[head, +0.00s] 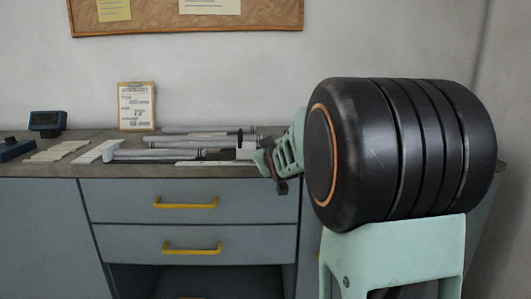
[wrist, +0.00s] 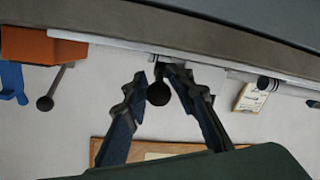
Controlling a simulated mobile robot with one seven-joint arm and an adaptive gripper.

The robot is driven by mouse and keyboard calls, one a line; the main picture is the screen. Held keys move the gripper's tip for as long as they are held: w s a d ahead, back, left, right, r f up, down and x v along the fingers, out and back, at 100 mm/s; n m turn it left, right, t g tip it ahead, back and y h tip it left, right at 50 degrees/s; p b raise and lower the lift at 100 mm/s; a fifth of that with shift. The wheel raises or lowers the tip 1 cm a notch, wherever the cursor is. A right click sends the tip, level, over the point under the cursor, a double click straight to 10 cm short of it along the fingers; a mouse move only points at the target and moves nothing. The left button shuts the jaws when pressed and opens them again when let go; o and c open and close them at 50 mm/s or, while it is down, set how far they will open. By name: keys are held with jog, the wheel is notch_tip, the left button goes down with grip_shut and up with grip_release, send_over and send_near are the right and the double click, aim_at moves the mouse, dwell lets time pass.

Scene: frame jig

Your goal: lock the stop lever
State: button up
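My gripper (wrist: 157,84) points at the jig on the bench, its two dark fingers coming in from both sides. A dark round knob (wrist: 158,94), which looks like the end of the stop lever, sits between the finger pads with no clear gap on either side. Its stem is mostly hidden by the fingers. In the head view my gripper (head: 268,164) is at the right end of the frame jig (head: 180,154), by the bench's front edge; my arm hides part of that end. I cannot make out the lever's lock position.
The wrist view is upside down. It shows an orange block (wrist: 42,46), a thin rod with a dark ball end (wrist: 45,103) and a blue piece (wrist: 12,80). In the head view, a notice card (head: 136,105) stands at the back, with pale strips (head: 58,152) at left and yellow-handled drawers (head: 188,201) below.

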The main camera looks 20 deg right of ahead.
jog(key=shift+s, duration=0.1)
jog(key=v, duration=0.7)
jog(key=shift+s, duration=0.35)
jog(key=shift+a+r, duration=0.15)
